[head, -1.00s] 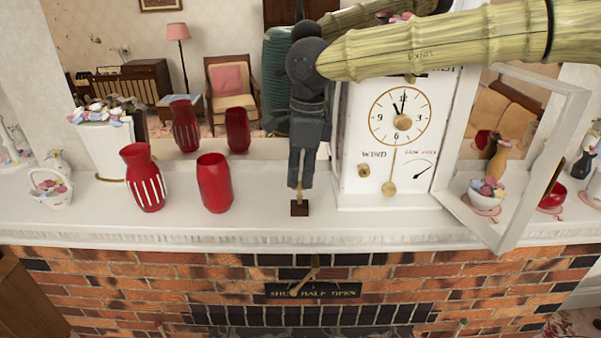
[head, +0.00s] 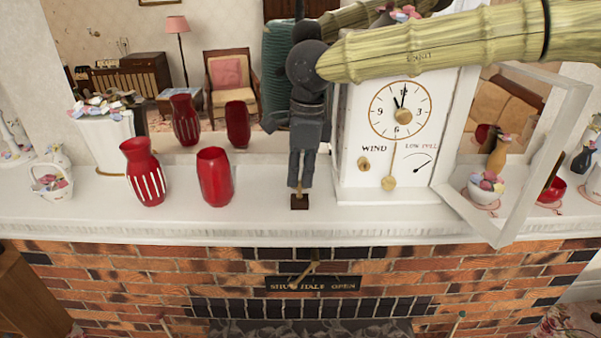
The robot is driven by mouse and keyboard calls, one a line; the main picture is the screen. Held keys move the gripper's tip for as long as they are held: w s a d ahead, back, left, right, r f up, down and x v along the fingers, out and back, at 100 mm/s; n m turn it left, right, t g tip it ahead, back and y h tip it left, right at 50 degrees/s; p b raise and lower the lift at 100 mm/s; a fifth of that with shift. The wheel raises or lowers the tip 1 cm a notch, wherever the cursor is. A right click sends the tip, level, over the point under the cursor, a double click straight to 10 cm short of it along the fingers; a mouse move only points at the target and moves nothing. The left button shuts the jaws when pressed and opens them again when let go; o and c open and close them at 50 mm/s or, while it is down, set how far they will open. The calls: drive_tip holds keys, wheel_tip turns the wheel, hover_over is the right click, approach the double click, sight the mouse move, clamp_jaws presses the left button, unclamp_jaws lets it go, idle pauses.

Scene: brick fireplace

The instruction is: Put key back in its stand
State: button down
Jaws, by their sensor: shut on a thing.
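My gripper (head: 302,184) points straight down over the mantel, left of the white clock (head: 399,144). Its fingers are shut on the key (head: 299,191), and only a thin brass-coloured bit of it shows below the fingertips. The small dark block-shaped stand (head: 299,202) sits on the mantel right beneath. The key's lower end meets the top of the stand in the picture; I cannot tell whether it is inserted. The fingers hide the rest of the key.
Red vases (head: 215,177) stand left on the mantel (head: 255,216). The clock's glass door (head: 513,165) hangs open to the right, near a flower cup (head: 484,190). A mirror backs the mantel. The mantel's front edge lies close before the stand.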

drive_tip(key=shift+f, duration=0.15)
drive_tip(key=c, duration=1.6)
unclamp_jaws()
drive_tip(key=shift+o, duration=0.4)
drive_tip(key=o, duration=0.4)
drive_tip(key=shift+o, duration=0.2)
drive_tip(key=shift+r+p, duration=1.25)
drive_tip(key=shift+p, duration=0.15)
drive_tip(key=shift+r+p, duration=0.4)
drive_tip(key=shift+r, duration=1.85)
